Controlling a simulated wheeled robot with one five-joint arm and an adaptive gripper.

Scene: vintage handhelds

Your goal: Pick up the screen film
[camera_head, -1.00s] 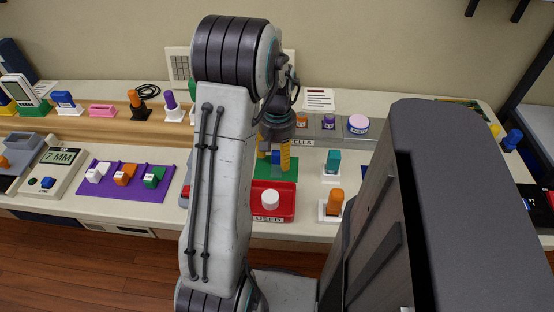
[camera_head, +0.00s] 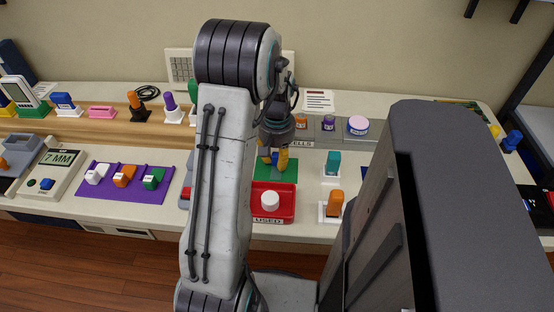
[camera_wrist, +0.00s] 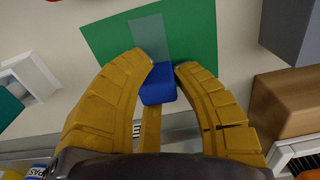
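The screen film (camera_wrist: 148,38) is a clear greyish strip with a blue block-shaped grip (camera_wrist: 158,84) at its near end. In the wrist view it lies over a green mat (camera_wrist: 195,30). My gripper (camera_wrist: 164,68) has its two yellow fingers curved in on either side of the blue grip, and they appear to touch it. In the head view my gripper (camera_head: 274,161) points down over the green mat (camera_head: 290,173), with the blue grip (camera_head: 275,158) between the fingers.
A red tray (camera_head: 287,214) holding a white round piece (camera_head: 270,201) stands just in front of the mat. A teal piece (camera_head: 334,160) and an orange piece (camera_head: 335,203) stand to the right. A purple mat (camera_head: 112,196) with several small pieces lies to the left.

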